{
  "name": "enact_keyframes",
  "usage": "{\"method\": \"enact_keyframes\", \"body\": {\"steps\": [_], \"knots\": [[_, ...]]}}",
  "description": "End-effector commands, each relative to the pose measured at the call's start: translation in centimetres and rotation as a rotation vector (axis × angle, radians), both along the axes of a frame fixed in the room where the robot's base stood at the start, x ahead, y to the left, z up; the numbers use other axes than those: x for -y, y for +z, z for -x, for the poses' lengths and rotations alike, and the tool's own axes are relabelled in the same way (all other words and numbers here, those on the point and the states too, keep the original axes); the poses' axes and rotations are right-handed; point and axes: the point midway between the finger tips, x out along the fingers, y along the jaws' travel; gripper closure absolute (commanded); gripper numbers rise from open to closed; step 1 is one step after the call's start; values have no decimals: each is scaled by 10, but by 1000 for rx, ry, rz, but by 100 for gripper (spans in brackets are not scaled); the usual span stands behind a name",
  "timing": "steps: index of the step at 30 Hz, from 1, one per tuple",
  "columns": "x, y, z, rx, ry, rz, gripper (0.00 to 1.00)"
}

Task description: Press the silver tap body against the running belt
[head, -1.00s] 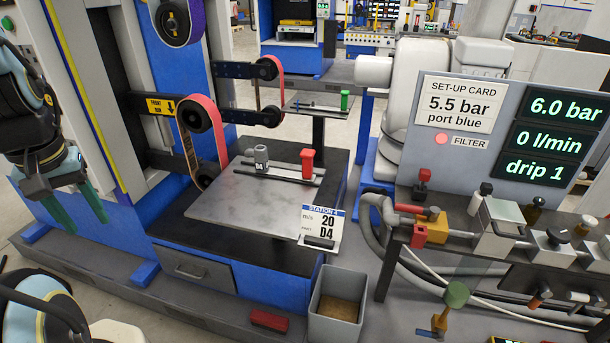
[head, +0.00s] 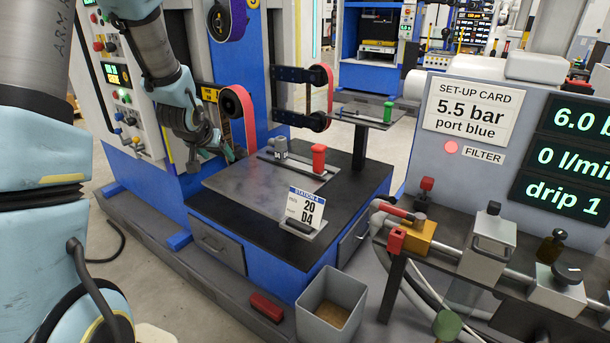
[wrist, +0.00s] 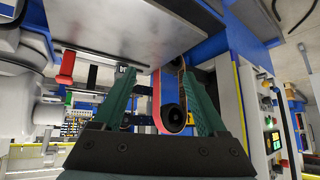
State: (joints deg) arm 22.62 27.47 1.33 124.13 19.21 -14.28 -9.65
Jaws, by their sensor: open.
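The silver-grey tap body (head: 280,148), with a dark D4 label, stands on a rail at the back of the flat grey plate (head: 245,185). A red-topped part (head: 318,158) stands beside it on the right. A reddish belt (head: 249,125) runs round a dark wheel just behind and left of the plate; stills do not show whether it runs. My gripper (head: 228,154) is at the plate's left edge, in front of the belt, apart from the tap body. In the wrist view its green fingers (wrist: 158,76) are spread and empty, with the belt (wrist: 158,100) seen between them.
A second belt (head: 329,95) is behind the plate, near a small stand with a green part (head: 387,112). A station card (head: 304,212) stands at the plate's front corner. An open grey bin (head: 330,300) and a red block (head: 267,307) are in front. A valve bench (head: 490,235) fills the right.

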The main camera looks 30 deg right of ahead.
Motion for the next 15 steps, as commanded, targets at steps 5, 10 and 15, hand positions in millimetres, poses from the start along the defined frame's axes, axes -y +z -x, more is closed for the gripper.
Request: {"method": "enact_keyframes", "body": {"steps": [5, 10, 15], "knots": [[130, -53, -25, 164, -257, 156, 25], [212, -78, -13, 243, -433, 288, 25], [247, -87, -2, 269, -515, 354, 25]]}}
